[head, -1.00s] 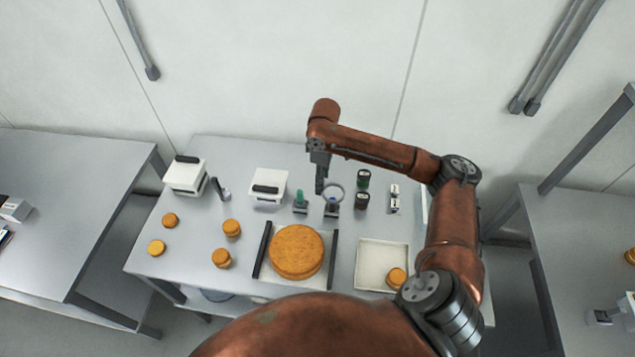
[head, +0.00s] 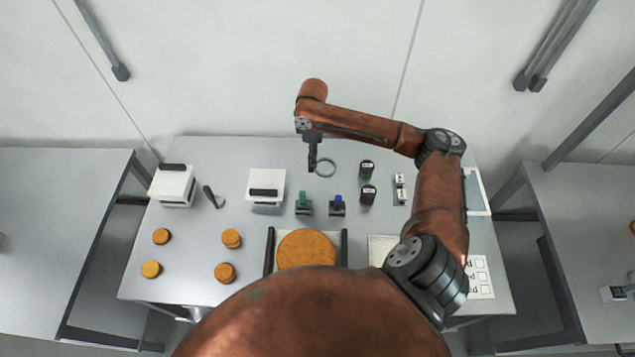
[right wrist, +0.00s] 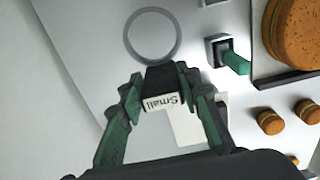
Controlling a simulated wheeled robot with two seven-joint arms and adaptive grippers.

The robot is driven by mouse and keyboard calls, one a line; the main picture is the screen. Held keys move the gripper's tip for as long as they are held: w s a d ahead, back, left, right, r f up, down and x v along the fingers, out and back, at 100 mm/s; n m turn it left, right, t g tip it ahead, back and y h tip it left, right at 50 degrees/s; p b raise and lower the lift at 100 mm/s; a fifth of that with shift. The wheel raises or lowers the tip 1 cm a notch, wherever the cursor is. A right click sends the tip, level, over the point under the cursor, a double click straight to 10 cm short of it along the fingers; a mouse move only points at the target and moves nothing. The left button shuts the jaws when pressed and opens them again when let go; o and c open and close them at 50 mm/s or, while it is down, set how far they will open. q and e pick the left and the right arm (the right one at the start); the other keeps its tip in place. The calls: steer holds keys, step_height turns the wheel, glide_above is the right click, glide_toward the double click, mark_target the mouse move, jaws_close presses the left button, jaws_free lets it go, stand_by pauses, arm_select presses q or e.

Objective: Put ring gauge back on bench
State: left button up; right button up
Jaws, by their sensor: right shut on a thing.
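The ring gauge shows as a thin grey ring (head: 325,177) at the back of the bench (head: 400,150) in the head view. In the right wrist view the ring gauge (right wrist: 164,78) has a dark block and a white tag reading "Small". My right gripper (head: 312,166) is shut on that block, and its green fingers (right wrist: 160,95) flank it in the wrist view. The ring is behind the green-handled and blue-handled pieces. I cannot tell whether it touches the bench. My left gripper is not in view.
A green-handled piece (head: 304,203) and a blue-handled piece (head: 338,206) stand in front. Dark canisters (head: 367,170) are to the right. White boxes (head: 266,187), small rounds (head: 231,238) and a large round (head: 306,249) occupy the left and front. Bench surface around the ring looks clear.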

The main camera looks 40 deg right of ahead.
steer(key=f, duration=0.5)
steer(key=shift+w+a+f+p, duration=0.15)
steer(key=shift+w+f+p, duration=0.05)
steer(key=shift+f+p, duration=0.1)
steer(key=shift+f, duration=0.6)
step_height(320, 180, down, 3)
steer(key=shift+f, duration=0.1)
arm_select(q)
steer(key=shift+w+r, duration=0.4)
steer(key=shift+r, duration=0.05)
arm_select(e)
steer(key=shift+f, duration=0.1)
steer(key=o, duration=1.2)
steer(key=shift+f, duration=0.1)
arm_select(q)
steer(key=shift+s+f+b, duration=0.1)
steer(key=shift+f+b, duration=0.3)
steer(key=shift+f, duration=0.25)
arm_select(e)
step_height(320, 180, up, 12)
steer(key=shift+r, duration=0.15)
